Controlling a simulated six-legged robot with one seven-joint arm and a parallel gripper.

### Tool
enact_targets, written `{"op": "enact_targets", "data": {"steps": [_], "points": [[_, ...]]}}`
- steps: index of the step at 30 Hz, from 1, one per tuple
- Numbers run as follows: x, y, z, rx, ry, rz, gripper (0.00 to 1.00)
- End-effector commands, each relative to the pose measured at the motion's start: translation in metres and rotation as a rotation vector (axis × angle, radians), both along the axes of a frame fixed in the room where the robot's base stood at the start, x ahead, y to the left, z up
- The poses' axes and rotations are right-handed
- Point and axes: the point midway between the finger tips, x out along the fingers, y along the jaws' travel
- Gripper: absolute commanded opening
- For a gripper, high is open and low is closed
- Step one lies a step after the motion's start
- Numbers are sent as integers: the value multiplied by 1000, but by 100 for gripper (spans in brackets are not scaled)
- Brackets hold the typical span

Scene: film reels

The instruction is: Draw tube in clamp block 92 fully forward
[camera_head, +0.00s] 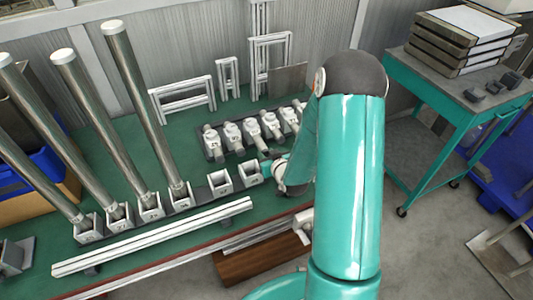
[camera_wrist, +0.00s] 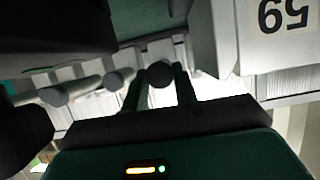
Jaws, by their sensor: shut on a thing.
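In the wrist view my gripper (camera_wrist: 160,82) has its two dark fingers on either side of a dark round end (camera_wrist: 160,72), probably a tube end, and is shut on it. A white block (camera_wrist: 285,30) at the upper right bears an upside-down number that looks like 59. In the head view my gripper is mostly hidden behind my teal arm, near the right end of a row of white open clamp blocks (camera_head: 220,182). The block numbers are too small to read there, so I cannot tell which is 92.
Long metal tubes (camera_head: 140,100) stand tilted in the left blocks. Several valve-like fittings (camera_head: 232,137) stand behind on the green bench (camera_head: 120,145). White rails (camera_head: 150,238) lie along its front. A teal cart (camera_head: 440,85) with stacked cases stands at right.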

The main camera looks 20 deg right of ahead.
Motion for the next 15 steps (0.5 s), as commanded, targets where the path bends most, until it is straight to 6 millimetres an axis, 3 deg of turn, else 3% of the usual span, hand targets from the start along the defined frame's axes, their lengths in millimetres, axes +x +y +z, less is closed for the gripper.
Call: {"op": "enact_targets", "data": {"steps": [8,9,12,15], "points": [[1,-1,-2,0,6,-2,0],[1,-1,-2,0,6,-2,32],[1,-1,-2,0,6,-2,50],[1,-1,-2,1,5,-1,50]]}}
